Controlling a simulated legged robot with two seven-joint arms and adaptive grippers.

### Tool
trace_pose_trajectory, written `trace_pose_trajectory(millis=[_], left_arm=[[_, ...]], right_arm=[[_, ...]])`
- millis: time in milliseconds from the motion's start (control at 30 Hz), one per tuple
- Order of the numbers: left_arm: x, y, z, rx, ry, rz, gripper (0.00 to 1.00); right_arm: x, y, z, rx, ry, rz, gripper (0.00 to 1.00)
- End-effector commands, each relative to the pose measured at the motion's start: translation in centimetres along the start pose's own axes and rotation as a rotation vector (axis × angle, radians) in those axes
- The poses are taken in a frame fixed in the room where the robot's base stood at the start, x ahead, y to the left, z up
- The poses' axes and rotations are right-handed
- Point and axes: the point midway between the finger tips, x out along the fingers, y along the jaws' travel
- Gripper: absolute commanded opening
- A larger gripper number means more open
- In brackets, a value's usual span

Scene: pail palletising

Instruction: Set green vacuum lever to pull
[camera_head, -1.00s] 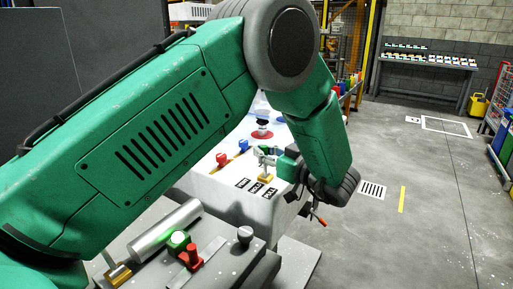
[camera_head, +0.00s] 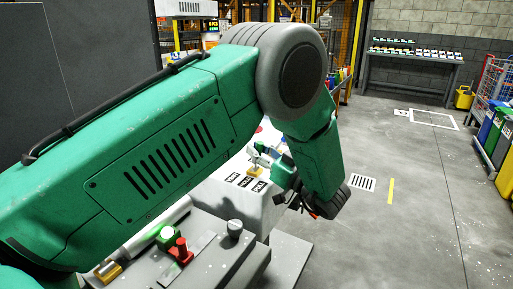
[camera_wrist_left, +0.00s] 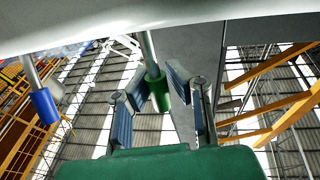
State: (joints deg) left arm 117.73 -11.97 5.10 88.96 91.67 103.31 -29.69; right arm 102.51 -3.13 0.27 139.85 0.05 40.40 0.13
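The green vacuum lever (camera_wrist_left: 156,88) hangs from the pale machine edge in the left wrist view, with a metal stem and a green grip. My left gripper (camera_wrist_left: 158,74) has one finger on each side of that grip; both fingertip pads appear to touch it. In the head view my left gripper (camera_head: 272,163) is small at the white machine's right end, and its contact with the lever is too small to make out. A blue-gripped lever (camera_wrist_left: 44,106) hangs to the left, apart from the fingers. My right gripper is not in view.
The white machine (camera_head: 225,198) carries several dark labels on top and is partly hidden by my left arm. A grey fixture (camera_head: 215,246) with a green button and red lever stands nearer. Open grey floor (camera_head: 415,220) lies to the right.

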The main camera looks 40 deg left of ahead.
Motion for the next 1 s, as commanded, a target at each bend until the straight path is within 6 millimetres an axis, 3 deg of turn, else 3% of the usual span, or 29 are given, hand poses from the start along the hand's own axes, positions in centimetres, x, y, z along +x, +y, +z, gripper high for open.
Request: trace_pose_trajectory(millis=[467, 1000], left_arm=[[-0.4, 0.1, -0.2, -0.005, 0.007, 0.0, 0.36], [-10.5, 0.1, 0.0, -0.002, 0.007, 0.001, 0.36]], right_arm=[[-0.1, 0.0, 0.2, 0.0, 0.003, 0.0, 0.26], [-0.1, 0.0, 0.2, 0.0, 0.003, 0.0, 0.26]])
